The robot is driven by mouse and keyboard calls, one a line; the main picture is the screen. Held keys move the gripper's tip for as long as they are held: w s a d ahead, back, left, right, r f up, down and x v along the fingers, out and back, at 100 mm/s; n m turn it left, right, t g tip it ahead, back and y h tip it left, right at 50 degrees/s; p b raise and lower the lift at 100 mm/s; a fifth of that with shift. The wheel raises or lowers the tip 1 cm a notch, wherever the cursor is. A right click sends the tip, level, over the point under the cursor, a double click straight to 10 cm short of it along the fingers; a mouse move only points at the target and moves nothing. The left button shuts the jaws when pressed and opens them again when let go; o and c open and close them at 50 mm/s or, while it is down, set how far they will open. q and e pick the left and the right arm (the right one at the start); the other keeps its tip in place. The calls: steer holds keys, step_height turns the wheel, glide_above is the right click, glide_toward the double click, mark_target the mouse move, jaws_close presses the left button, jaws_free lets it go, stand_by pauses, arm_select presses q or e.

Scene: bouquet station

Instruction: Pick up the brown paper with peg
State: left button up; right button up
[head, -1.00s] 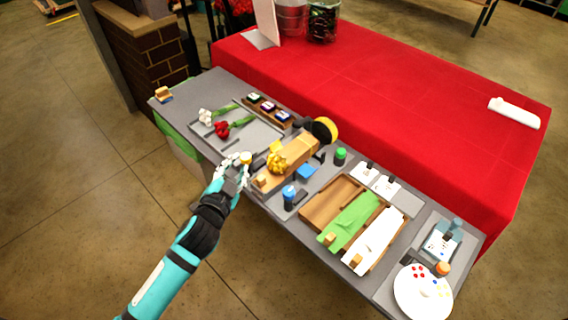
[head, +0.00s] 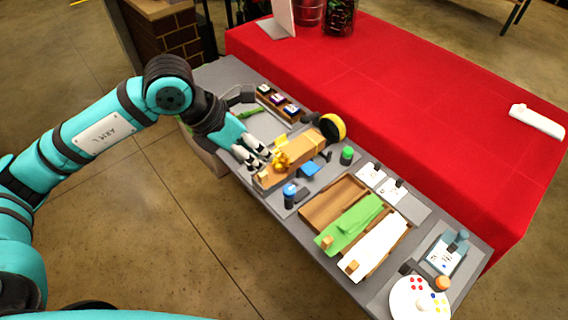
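A long piece of brown paper (head: 304,147) lies on a grey station in the middle of the table, with a small wooden peg (head: 265,179) at its near end. A bunch of yellow flowers (head: 281,160) is on it. My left gripper (head: 258,155) is just left of the yellow flowers, above the near half of the paper. Its pale fingertips look spread apart with nothing clearly between them. My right gripper is not in view.
A wooden tray (head: 312,214) holds green paper (head: 348,226) and white paper (head: 376,247), each with a peg. A blue-capped bottle (head: 289,196) stands close by. A green-capped bottle (head: 346,156) and yellow roll (head: 333,127) are right of the paper.

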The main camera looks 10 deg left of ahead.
arm_select(q)
steer(key=w+a+y, duration=0.1)
steer(key=a+y, duration=0.2)
steer(key=a, duration=0.2)
steer(key=p, duration=0.4)
glide_above(264, 172)
steer(key=s+a, duration=0.1)
steer(key=s, duration=0.1)
steer(key=shift+t, duration=0.3)
step_height(264, 172, down, 11)
steer(key=shift+a, duration=0.1)
steer(key=p+x, duration=0.2)
steer(key=x, duration=0.2)
steer(key=shift+w+f+p, duration=0.15)
steer(key=shift+f+p, duration=0.05)
steer(key=shift+p, duration=0.1)
steer(key=shift+w+f, duration=0.15)
steer(key=shift+f, duration=0.1)
jaws_close()
